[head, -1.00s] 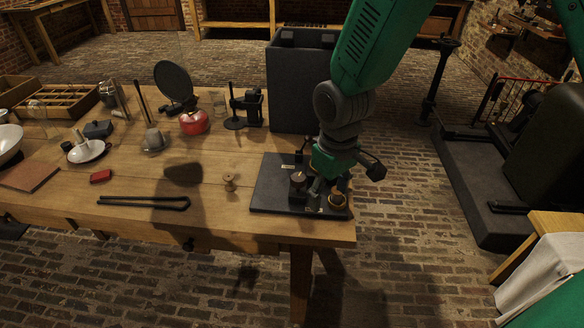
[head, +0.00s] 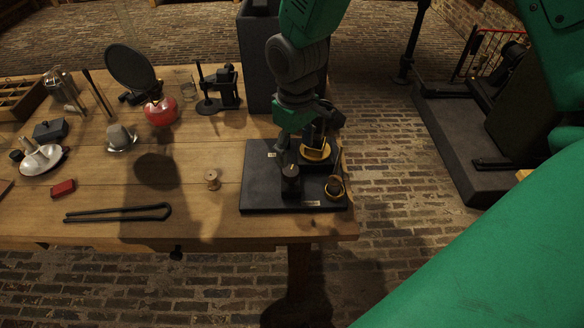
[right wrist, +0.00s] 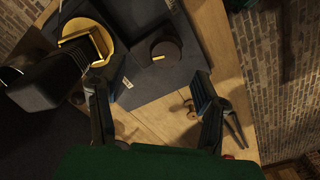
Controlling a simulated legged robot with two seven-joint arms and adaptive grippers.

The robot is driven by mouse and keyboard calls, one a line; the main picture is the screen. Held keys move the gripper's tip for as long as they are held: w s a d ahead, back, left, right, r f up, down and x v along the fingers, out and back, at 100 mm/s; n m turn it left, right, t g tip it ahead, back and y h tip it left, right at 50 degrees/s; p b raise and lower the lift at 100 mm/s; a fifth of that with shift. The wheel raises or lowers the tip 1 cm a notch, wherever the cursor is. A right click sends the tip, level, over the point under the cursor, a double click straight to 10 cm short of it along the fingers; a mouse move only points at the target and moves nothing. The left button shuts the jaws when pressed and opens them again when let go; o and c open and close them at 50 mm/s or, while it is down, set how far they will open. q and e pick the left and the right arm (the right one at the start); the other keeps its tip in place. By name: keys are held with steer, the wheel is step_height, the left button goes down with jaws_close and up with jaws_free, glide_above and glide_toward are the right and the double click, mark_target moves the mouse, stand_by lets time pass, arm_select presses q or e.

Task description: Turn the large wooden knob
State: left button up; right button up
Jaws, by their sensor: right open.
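A dark, round wooden knob (head: 291,180) stands upright on the black board (head: 256,193) at the table's front right corner. In the right wrist view the knob (right wrist: 165,55), with a pale brass mark on top, lies ahead of and between my fingertips, apart from them. My right gripper (head: 297,146) hangs above the board, just behind the knob in the head view. In the right wrist view my right gripper (right wrist: 149,84) is open, its two fingers spread with nothing between them. My left gripper is out of view.
A wooden spool (head: 212,179) and black tongs (head: 118,213) lie left of the board. A tall dark box (head: 257,65) stands behind.

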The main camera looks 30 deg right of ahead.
mark_target(290, 170)
step_height(290, 170, down, 4)
steer(key=shift+w, duration=0.15)
steer(key=shift+a+f, duration=0.55)
steer(key=shift+f, duration=0.35)
steer(key=shift+a+f, duration=0.4)
steer(key=shift+d+f, duration=0.1)
steer(key=shift+d, duration=0.6)
steer(key=c, duration=0.5)
steer(key=shift+d, duration=0.1)
steer(key=c, duration=0.6)
steer(key=shift+a, duration=0.5)
steer(key=shift+c, duration=0.2)
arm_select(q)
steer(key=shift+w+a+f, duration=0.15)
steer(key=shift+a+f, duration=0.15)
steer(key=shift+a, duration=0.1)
arm_select(e)
steer(key=shift+d, duration=0.1)
